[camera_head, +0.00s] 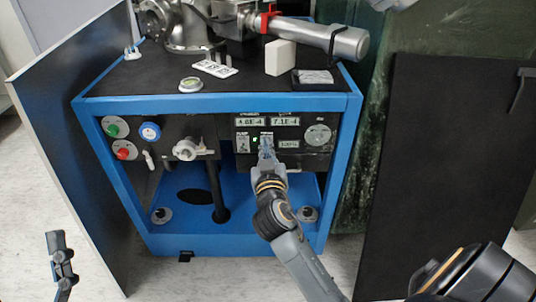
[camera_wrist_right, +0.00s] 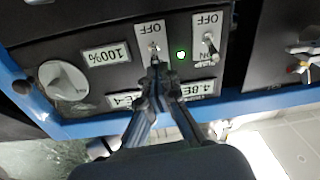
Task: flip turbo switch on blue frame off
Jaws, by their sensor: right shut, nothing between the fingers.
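The blue frame (camera_head: 228,103) holds a black control panel (camera_head: 320,160) on its right side. In the wrist view, the panel (camera_wrist_right: 235,12) is upside down and has two toggle switches on white plates marked OFF. The turbo switch (camera_wrist_right: 154,47) is the left one there; its lever position is hard to tell. The pump switch (camera_wrist_right: 212,42) stands to its right. My right gripper (camera_head: 266,143) is shut and empty, with its fingertips (camera_wrist_right: 157,66) right at the turbo switch; contact is unclear. My left gripper (camera_head: 60,258) is low at the left; its jaws are unclear.
A green light (camera_wrist_right: 181,55) glows between the switches. A dial (camera_wrist_right: 65,82) and lit displays surround them. Red (camera_head: 123,150) and green (camera_head: 111,127) buttons sit on the frame's left. Dark panels stand at both sides. Vacuum hardware (camera_head: 185,25) stands on top.

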